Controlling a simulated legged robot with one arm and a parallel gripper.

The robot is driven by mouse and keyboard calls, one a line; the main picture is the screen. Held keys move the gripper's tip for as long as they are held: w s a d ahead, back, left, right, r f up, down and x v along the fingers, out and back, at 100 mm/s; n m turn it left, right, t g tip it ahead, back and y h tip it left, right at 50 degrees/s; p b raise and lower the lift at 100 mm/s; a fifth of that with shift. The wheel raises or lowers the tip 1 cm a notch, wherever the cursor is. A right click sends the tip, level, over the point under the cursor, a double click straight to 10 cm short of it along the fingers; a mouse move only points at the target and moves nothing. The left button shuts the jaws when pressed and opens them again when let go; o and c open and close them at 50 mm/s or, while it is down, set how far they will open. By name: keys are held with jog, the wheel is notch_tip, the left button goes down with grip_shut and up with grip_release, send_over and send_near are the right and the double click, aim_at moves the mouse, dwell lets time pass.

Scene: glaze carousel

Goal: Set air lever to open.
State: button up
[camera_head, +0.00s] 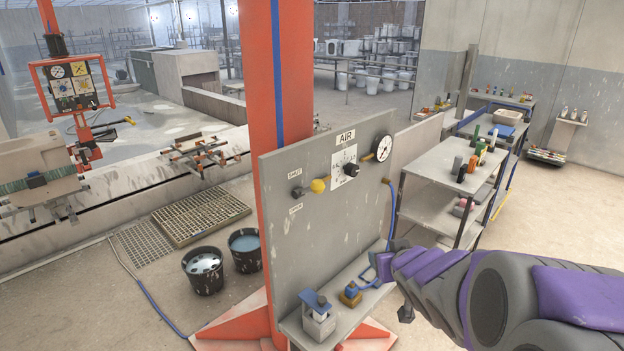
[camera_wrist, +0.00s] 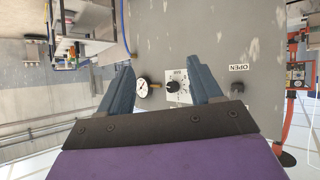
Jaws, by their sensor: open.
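The air lever has a yellow knob (camera_head: 318,186) pointing right from a dark hub (camera_head: 297,191) on the upright grey panel (camera_head: 330,215). Small labels sit above and below the hub; their lettering is too small to read in the head view. In the wrist view an OPEN label (camera_wrist: 238,67) is near the right side, beyond my right finger. My gripper (camera_head: 370,268) is low in front of the panel, right of and below the lever, apart from it. In the wrist view its blue fingers (camera_wrist: 160,65) are spread with nothing between them.
A black dial (camera_head: 350,169) under the AIR sign (camera_head: 345,135) and a round gauge (camera_head: 381,148) are right of the lever. Small blue and yellow fittings stand on the ledge (camera_head: 340,322) below. A grey shelf cart (camera_head: 455,180) stands right.

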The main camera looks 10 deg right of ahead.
aim_at(319, 187)
jog(key=w+a+r+n+t+y+p, duration=0.2)
jog(key=w+a+r+n+t+y, duration=0.25)
jog(key=r+y, duration=0.45)
jog(key=shift+m+t, duration=0.25)
jog(key=shift+m, duration=0.5)
jog(key=b+x, duration=0.1)
jog(key=x, duration=0.5)
jog(key=a+b+x, duration=0.1)
jog(key=x, duration=0.4)
jog(key=b+x, duration=0.1)
jog(key=x, duration=0.5)
jog(key=shift+a+f, duration=0.1)
jog(key=shift+a, duration=0.3)
jog(key=shift+c, duration=0.2)
jog(key=shift+s, duration=0.1)
grip_shut()
